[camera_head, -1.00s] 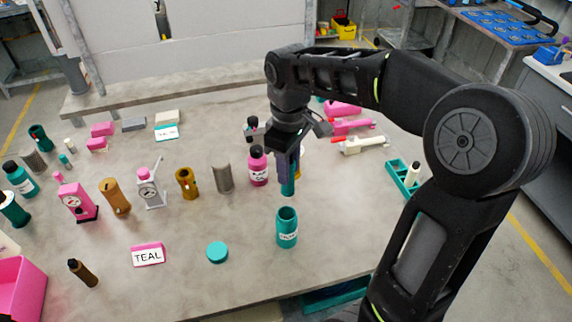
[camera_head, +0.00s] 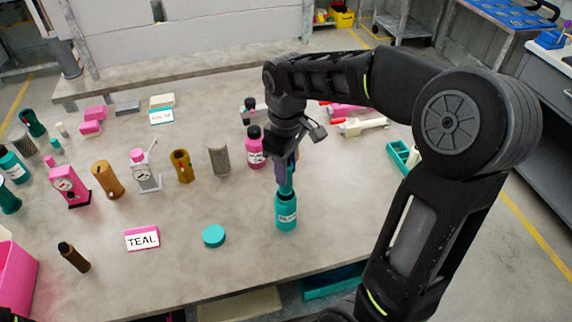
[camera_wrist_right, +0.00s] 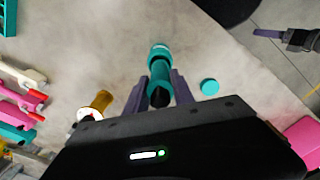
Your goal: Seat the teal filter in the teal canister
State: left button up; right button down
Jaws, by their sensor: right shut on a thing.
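The teal canister (camera_head: 286,213), a labelled open cylinder, stands upright on the table; it also shows in the right wrist view (camera_wrist_right: 160,53). My right gripper (camera_head: 284,172) is above it, shut on the teal filter (camera_head: 286,184). The filter hangs roughly upright, its lower end at the canister's mouth. How far it reaches inside is hidden. In the right wrist view the filter (camera_wrist_right: 160,72) lines up with the canister between my purple fingers. My left gripper (camera_wrist_right: 285,37) shows small at the right wrist view's upper right, away from the canister; its finger gap is unclear.
A teal cap (camera_head: 214,236) and a TEAL sign (camera_head: 142,238) lie left of the canister. A pink bottle (camera_head: 256,148) stands close behind my right gripper. A grey mesh cylinder (camera_head: 218,160) stands further left. The table front around the canister is clear.

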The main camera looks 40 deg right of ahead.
jog(key=b, duration=0.4)
send_over(286, 209)
jog(key=w+d, duration=0.2)
jog(key=shift+a+f, duration=0.15)
jog(key=shift+f, duration=1.25)
jog(key=shift+a+f, duration=0.1)
jog(key=shift+f, duration=1.25)
jog(key=c, duration=1)
grip_release()
